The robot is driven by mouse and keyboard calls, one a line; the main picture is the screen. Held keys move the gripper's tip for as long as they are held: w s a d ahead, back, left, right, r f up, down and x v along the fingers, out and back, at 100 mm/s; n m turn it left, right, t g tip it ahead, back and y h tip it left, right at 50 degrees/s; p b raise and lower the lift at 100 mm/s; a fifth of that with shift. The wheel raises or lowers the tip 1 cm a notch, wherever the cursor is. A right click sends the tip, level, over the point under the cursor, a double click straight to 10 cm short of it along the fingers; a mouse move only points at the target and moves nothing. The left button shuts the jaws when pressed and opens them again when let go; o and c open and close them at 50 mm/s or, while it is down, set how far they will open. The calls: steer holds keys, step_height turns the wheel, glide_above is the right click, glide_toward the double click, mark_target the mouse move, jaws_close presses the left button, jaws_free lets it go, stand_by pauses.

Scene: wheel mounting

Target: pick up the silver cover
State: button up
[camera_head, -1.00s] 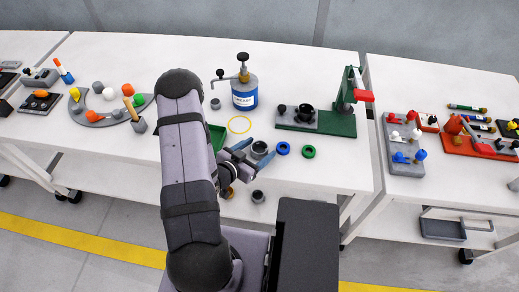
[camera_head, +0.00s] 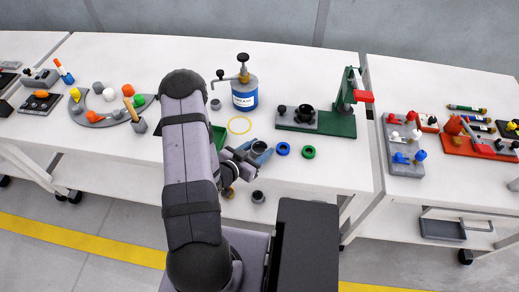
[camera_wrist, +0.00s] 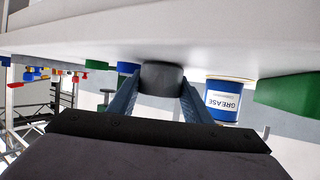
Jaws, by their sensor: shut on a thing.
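The silver cover (camera_head: 260,147) is a short round dark-grey piece on the white table, just left of a blue ring. In the wrist view the cover (camera_wrist: 161,77) sits between the two blue fingers. My gripper (camera_head: 258,154) is shut on it, one finger on each side; it also shows in the wrist view (camera_wrist: 160,90). The cover appears to be at table level. My arm hides part of the table to its left.
To the right lie the blue ring (camera_head: 282,149) and a green ring (camera_head: 308,152). A dark cylinder (camera_head: 258,197) is near the front edge. Behind stand a grease can (camera_head: 244,92) and a green press (camera_head: 330,124). A green tray (camera_head: 217,135) is partly behind my arm.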

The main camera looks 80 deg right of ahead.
step_height(320, 180, up, 10)
stand_by(0.7)
